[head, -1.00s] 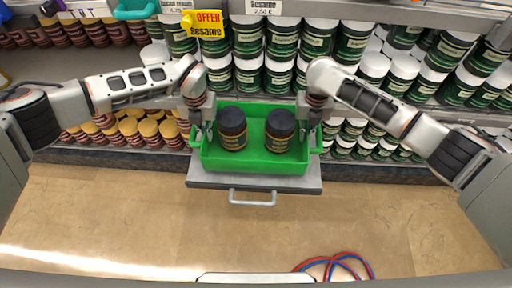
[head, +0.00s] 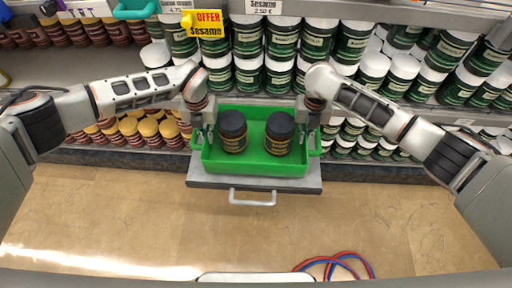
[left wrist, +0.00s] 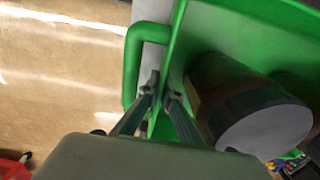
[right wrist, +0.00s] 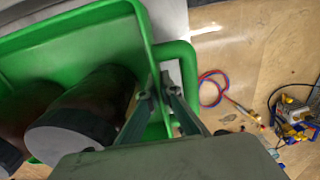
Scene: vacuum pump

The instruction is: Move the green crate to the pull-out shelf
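The green crate (head: 220,165) is upright over the grey pull-out shelf (head: 305,183), its front edge just inside the shelf's front edge. I cannot tell whether its bottom touches the shelf. Two dark jars with black lids, a left jar (head: 233,131) and a right jar (head: 279,133), stand in it. My left gripper (left wrist: 163,80) is shut on the crate's left end wall, one finger inside the handle loop. My right gripper (right wrist: 157,86) is shut on the right end wall in the same way. The fingertips are small in the head view.
The shelf's front handle (head: 252,198) sticks out toward me. Rows of green-labelled tubs (head: 284,40) stand close behind the crate. Yellow-lidded jars (head: 130,127) fill the lower left rack. The floor in front is clear except for red and blue hoses (head: 335,265).

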